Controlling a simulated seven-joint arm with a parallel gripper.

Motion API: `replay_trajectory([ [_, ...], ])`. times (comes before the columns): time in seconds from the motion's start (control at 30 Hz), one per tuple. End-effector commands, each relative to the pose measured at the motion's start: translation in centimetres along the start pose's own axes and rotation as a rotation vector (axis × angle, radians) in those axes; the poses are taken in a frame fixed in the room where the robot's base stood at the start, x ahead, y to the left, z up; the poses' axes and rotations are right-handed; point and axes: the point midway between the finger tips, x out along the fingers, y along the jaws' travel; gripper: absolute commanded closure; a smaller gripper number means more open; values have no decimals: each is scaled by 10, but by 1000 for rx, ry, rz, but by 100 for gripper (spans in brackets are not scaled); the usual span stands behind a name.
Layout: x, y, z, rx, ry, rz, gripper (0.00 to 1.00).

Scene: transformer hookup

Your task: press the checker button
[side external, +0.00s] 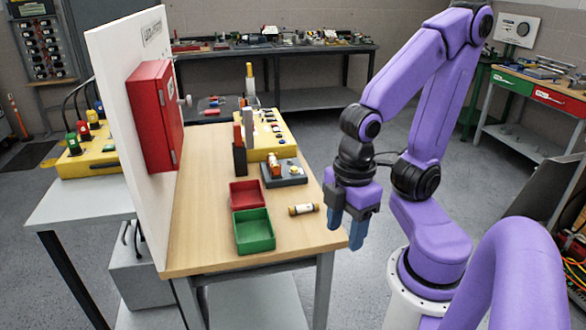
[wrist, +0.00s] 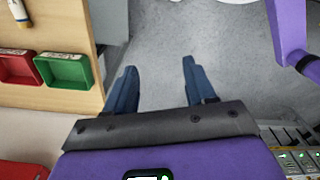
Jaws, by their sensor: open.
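A small dark grey box (side external: 290,180), which looks like the checker, sits on the wooden table near its right edge. An orange-red and white cylinder (side external: 274,164) stands on it, with a small pale spot (side external: 295,170) beside it that may be the button; it is too small to tell. The box is not seen in the wrist view. My gripper (side external: 346,228) hangs beyond the table's right edge, pointing down, apart from the box. In the wrist view its blue fingers (wrist: 157,82) are spread with nothing between them, above the grey floor.
A red tray (side external: 247,206) and a green tray (side external: 240,237) stand on the table, with a cream fuse-like cylinder (side external: 303,209) lying beside them. Behind are a dark holder (side external: 239,160) and a yellow panel (side external: 262,151). A white board (side external: 112,100) bears a red cabinet (side external: 148,115).

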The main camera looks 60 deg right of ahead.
Motion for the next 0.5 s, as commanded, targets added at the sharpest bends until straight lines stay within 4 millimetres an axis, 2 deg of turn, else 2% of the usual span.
replay_trajectory([
  [0.13, 0, 0, 0, 0, 0, 0, 45],
  [0.17, 0, 0, 0, 0, 0, 0, 48],
  [0.3, 0, 0, 0, 0, 0, 0, 94],
  [0.33, 0, 0, 0, 0, 0, 0, 100],
  [0.5, 0, 0, 0, 0, 0, 0, 100],
])
